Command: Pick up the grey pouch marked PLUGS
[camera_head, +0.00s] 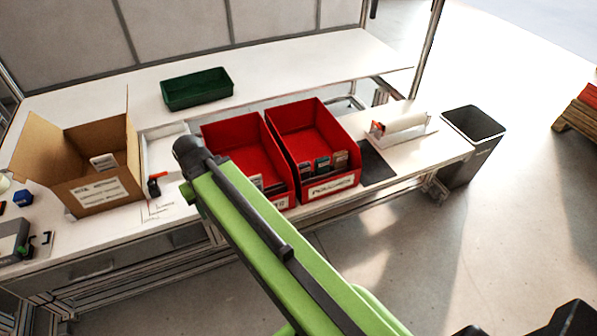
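Two red bins stand side by side on the bench, a left bin (240,135) and a right bin (303,115). Several small grey and dark packets (323,163) stand at the front of the right bin, above its white label. A few more packets (273,186) show at the front of the left bin, partly hidden by my green arm. The print is too small to tell which is the pouch marked PLUGS. My arm reaches up and left across the left bin, ending in a dark joint. My gripper's fingers do not show.
An open cardboard box (118,157) with a white item inside stands left. A green tray (197,89) sits behind. The rear bench top is largely clear.

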